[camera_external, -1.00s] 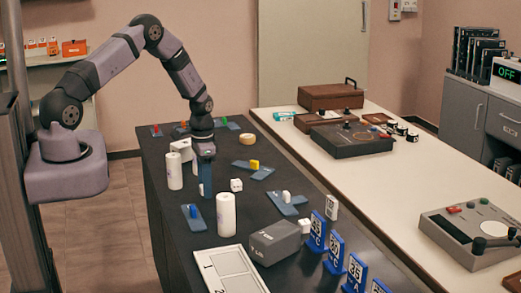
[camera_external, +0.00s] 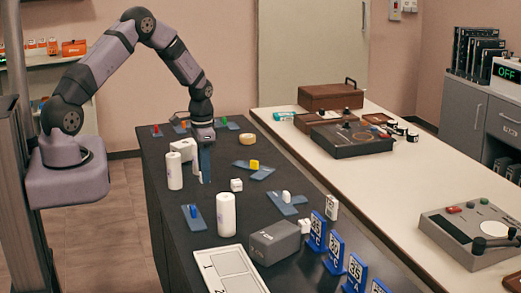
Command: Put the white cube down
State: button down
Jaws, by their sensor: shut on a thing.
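My gripper (camera_external: 206,168) points down above the dark table, with its blue fingers left of centre.
White cylinders (camera_external: 174,171) and (camera_external: 226,214) stand near the gripper. Blue plates with coloured pegs (camera_external: 193,217) lie around. A grey box (camera_external: 274,243), white numbered tray (camera_external: 228,272) and blue number stands (camera_external: 335,252) fill the front.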

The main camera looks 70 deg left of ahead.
notch_tip(320, 180, up, 6)
jog(key=shift+f+b, duration=0.2)
jog(key=shift+b, duration=0.5)
jog(key=w+d+f+b, duration=0.1)
jog(key=w+d, duration=0.1)
jog(key=w+d+f+m+b, duration=0.1)
jog(key=w+d+f+b, duration=0.1)
jog(key=d, duration=0.1)
jog(key=w+d+f+m+b, duration=0.1)
jog(key=w+d, duration=0.1)
jog(key=shift+d+f+b, duration=0.25)
jog(key=shift+f+b, duration=0.05)
jog(key=shift+b, duration=0.1)
jog(key=shift+m, duration=0.4)
jog(key=w, duration=0.1)
jog(key=w+d, duration=0.1)
jog(key=w+d+r+b, duration=0.1)
jog(key=w, duration=0.1)
jog(key=shift+d, duration=0.1)
jog(key=shift+d+r+n, duration=0.1)
jog(key=shift+r+n, duration=1.3)
jog(key=shift+r, duration=0.6)
jog(key=shift+f+p, duration=1.35)
jog(key=shift+f, duration=3.65)
